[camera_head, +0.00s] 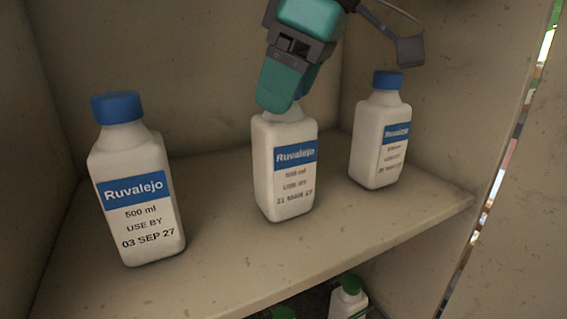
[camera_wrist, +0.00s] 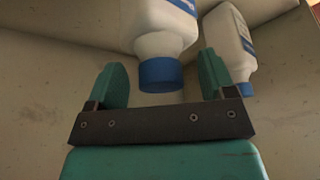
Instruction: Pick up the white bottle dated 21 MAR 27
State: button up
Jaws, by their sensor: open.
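The white bottle dated 21 MAR 27 (camera_head: 284,180) stands upright in the middle of the shelf, with a blue Ruvalejo label. My gripper (camera_head: 284,100) is over its top in the head view and hides most of its cap. In the wrist view the bottle's blue cap (camera_wrist: 160,74) is between the two open teal fingers of my gripper (camera_wrist: 162,82), with a gap visible on each side. The fingers do not visibly press on the cap.
A similar bottle dated 03 SEP 27 (camera_head: 137,190) stands at the left. Another similar bottle (camera_head: 381,140) stands at the right, its date too small to read. The shelf (camera_head: 225,265) has side walls and a back wall. Green-capped bottles (camera_head: 348,298) stand below.

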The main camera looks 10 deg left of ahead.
grip_shut()
jog(key=shift+r, duration=0.15)
